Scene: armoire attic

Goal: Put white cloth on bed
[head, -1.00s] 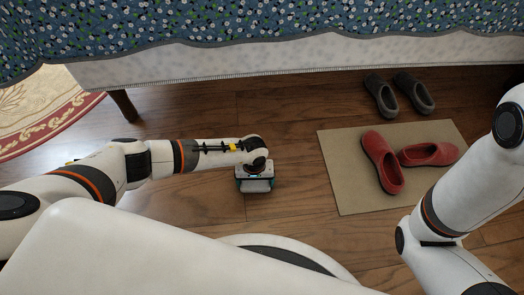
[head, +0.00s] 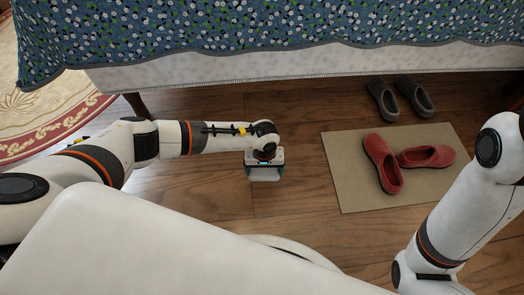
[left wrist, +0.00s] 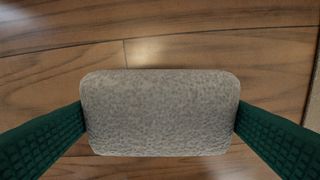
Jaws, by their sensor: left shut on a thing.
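My left gripper (head: 264,177) reaches in over the wooden floor in front of the bed. In the left wrist view its two green fingers (left wrist: 160,122) are shut on a folded pale cloth (left wrist: 160,105), one at each side of it. The cloth looks greyish white, with rounded corners, and also shows below the gripper in the head view (head: 265,174). The bed (head: 300,28) stands across the top, with a blue flowered cover and a pale side. My right arm comes in at the right edge; its gripper is out of the picture.
A beige mat (head: 350,180) lies right of my left gripper with red shoes (head: 383,165) on it. Dark grey slippers (head: 383,100) stand behind it near the bed. A round patterned rug (head: 40,110) lies at the left. Bare wooden floor surrounds the gripper.

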